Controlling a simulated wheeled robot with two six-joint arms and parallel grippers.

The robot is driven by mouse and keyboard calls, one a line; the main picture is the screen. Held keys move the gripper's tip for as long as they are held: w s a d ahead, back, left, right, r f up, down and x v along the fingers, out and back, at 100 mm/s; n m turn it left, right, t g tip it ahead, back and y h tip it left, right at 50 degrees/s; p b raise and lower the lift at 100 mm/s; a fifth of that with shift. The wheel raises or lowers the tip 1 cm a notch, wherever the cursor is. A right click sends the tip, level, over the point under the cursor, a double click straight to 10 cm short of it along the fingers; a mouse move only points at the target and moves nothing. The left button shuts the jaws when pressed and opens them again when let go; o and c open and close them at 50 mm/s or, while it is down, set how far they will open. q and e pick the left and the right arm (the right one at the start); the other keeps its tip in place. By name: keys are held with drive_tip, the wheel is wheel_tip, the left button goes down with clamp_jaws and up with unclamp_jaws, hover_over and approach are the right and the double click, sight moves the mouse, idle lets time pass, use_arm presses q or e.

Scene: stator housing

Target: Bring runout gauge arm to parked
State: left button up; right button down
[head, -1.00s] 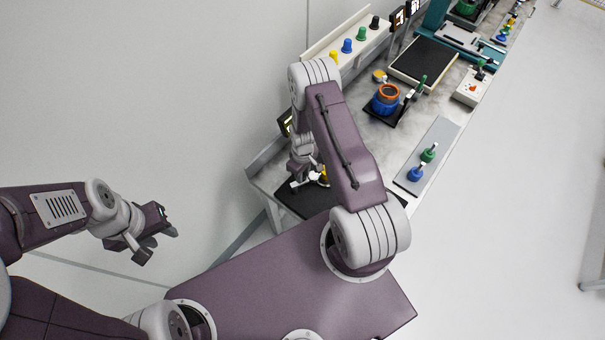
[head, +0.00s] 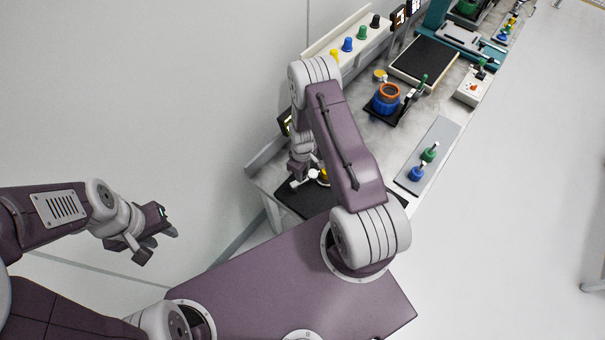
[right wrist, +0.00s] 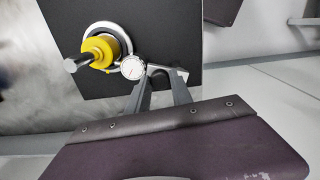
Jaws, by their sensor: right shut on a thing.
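In the right wrist view the runout gauge arm has a round white dial (right wrist: 132,67) and a short bar (right wrist: 170,75) to its right. The dial sits at the lower right edge of a yellow part with a metal shaft (right wrist: 100,52), which stands in a pale ring on a black plate. My right gripper (right wrist: 163,82) is shut on the gauge arm beside the dial. In the head view my right gripper (head: 300,168) is over the near end of the bench, with the gauge arm (head: 299,183) partly hidden. My left gripper (head: 156,245) is open and empty, away from the bench.
A blue and orange housing (head: 386,97) stands farther along the bench. A grey strip (head: 440,137) holds a blue and a green knobbed part. A shelf with several coloured knobs (head: 347,45) runs along the wall.

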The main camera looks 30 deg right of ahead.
drive_tip(key=n+b, duration=0.1)
drive_tip(key=w+n+b, duration=0.1)
drive_tip(key=n, duration=0.1)
drive_tip(key=shift+w+f, duration=0.1)
drive_tip(key=shift+w, duration=0.05)
drive_tip(key=shift+w+a+r+n+b, duration=0.1)
drive_tip(key=shift+w+a+n+b, duration=0.25)
drive_tip(key=shift+n+b, duration=0.9)
drive_tip(key=shift+w+a+r+n+b, duration=0.1)
drive_tip(key=shift+w+a+n+b, duration=0.3)
drive_tip(key=shift+n, duration=1.7)
drive_tip(key=shift+w+a+n+b, duration=0.3)
drive_tip(key=shift+n+b, duration=0.6)
drive_tip(key=shift+n, duration=0.75)
drive_tip(key=c, duration=1.1)
unclamp_jaws()
drive_tip(key=shift+c, duration=0.2)
drive_tip(key=shift+s, duration=0.1)
